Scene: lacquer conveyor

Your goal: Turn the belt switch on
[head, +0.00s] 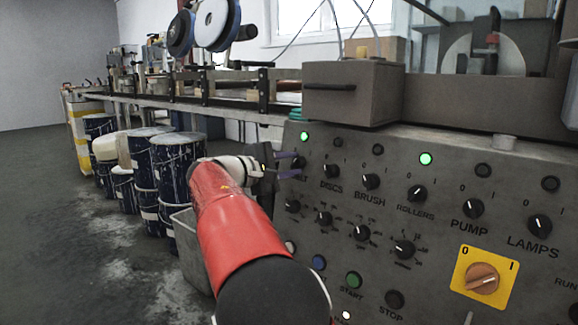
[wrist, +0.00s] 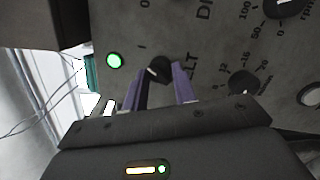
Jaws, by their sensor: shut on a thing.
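The belt switch (wrist: 160,66) is a small black round knob on the grey control panel (head: 440,150). In the wrist view it sits between my two purple fingers, with the letters "LT" of its label beside it. Its white pointer line slants toward the side of the "I" mark and the lamp. My gripper (head: 293,164) reaches the panel's left end and is shut on this knob. In the head view the fingers hide most of the knob. The belt lamp (head: 304,136) above it glows green, also in the wrist view (wrist: 114,60).
The discs (head: 331,171), brush (head: 371,181), rollers (head: 417,193), pump (head: 473,208) and lamps (head: 539,223) knobs run rightward. The rollers lamp (head: 426,159) is also green. A grey box (head: 352,90) stands above the panel's left end. Drums (head: 178,165) stand left; the floor is open beyond.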

